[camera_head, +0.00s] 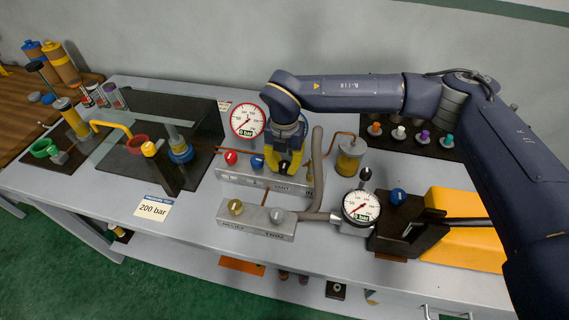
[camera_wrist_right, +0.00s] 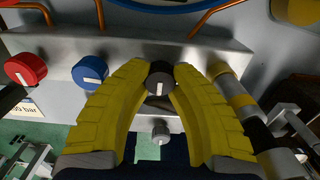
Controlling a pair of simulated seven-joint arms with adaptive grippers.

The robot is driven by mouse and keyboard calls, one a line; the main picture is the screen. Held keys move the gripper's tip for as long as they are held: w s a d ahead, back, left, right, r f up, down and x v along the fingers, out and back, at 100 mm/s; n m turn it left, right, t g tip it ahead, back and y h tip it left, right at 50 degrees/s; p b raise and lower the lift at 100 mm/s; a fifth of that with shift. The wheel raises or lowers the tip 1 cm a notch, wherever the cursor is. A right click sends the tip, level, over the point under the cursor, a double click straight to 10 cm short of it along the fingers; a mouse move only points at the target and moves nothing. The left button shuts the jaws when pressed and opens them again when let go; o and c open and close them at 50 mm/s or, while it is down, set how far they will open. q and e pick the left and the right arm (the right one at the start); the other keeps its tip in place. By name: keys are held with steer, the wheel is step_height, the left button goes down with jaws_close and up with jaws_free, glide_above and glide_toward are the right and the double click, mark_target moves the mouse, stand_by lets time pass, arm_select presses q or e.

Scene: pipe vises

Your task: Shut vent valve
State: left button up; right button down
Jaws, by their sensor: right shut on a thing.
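The vent valve's black round knob (camera_wrist_right: 160,82) shows a white mark that stands nearly upright in the right wrist view. It sits on the face of the grey upper manifold (camera_head: 230,178), above the word VENT in the head view. My right gripper (camera_head: 284,168), with yellow fingers, comes down on it from above. In the wrist view its two fingertips (camera_wrist_right: 161,72) are closed against both sides of the knob. My left gripper is in neither view.
Left of the vent knob are a blue knob (camera_head: 257,162) and a red knob (camera_head: 231,157). A lower block (camera_head: 255,229) carries a brass knob (camera_head: 236,207) and a silver knob (camera_head: 277,215). Two gauges (camera_head: 247,120) (camera_head: 361,207) stand nearby. A grey pipe (camera_head: 316,165) rises close right of my gripper.

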mark_target(285, 164)
steer(key=c, duration=1)
jaws_free()
steer(key=shift+r, duration=0.15)
step_height(285, 164, up, 12)
steer(key=shift+f, duration=0.1)
